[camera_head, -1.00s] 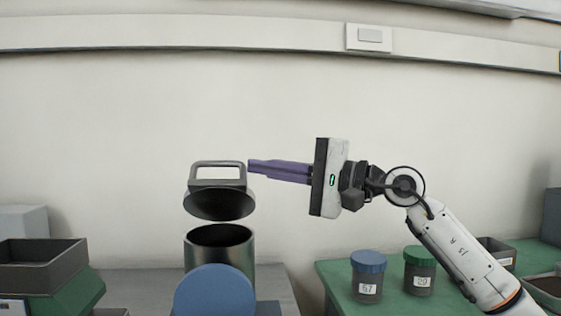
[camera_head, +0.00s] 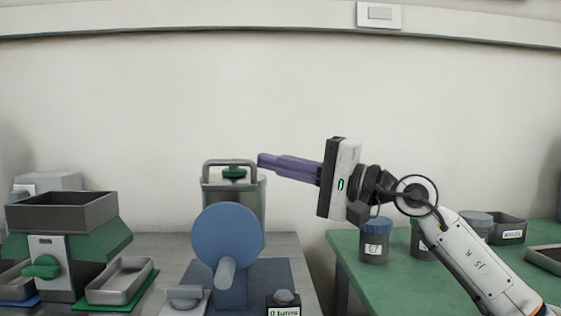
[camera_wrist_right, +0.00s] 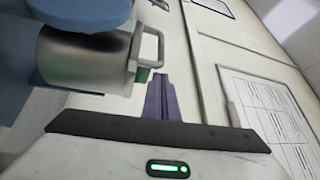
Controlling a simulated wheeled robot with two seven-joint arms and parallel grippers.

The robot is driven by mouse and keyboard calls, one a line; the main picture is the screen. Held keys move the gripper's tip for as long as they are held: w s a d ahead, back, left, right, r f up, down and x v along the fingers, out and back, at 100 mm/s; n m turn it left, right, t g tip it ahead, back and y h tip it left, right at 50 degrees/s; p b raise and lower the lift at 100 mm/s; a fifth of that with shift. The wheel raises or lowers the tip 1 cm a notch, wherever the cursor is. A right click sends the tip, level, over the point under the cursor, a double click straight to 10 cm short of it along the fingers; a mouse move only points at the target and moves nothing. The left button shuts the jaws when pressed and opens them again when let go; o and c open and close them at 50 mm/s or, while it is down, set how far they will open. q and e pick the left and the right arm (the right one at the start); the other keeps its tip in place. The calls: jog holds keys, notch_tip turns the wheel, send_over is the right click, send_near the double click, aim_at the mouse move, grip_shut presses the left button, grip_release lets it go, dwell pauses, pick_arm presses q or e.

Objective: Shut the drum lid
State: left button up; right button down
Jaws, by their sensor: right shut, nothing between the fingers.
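The metal drum (camera_head: 250,203) stands behind a blue wheel, which hides part of its body. The lid lies down on the drum, with no gap visible. The handle also shows in the right wrist view (camera_wrist_right: 152,33), beside the fingers. My right gripper (camera_head: 262,161) is shut and empty, its purple fingers pointing left, close to the right side of the handle; I cannot tell if they touch. My left gripper is out of view.
The blue wheel (camera_head: 226,236) with a grey crank and a "0 turns" counter (camera_head: 284,303) stand in front of the drum. A green-sided hopper device (camera_head: 62,248) is at left. Blue-lidded jars (camera_head: 373,243) and trays stand on the green table (camera_head: 350,265) at right.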

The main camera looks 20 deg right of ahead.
jog(key=shift+f, duration=0.2)
jog(key=shift+r, duration=0.1)
dwell(0.4)
jog(key=s+d+f, duration=0.2)
jog(key=d, duration=0.7)
jog(key=shift+s, duration=0.2)
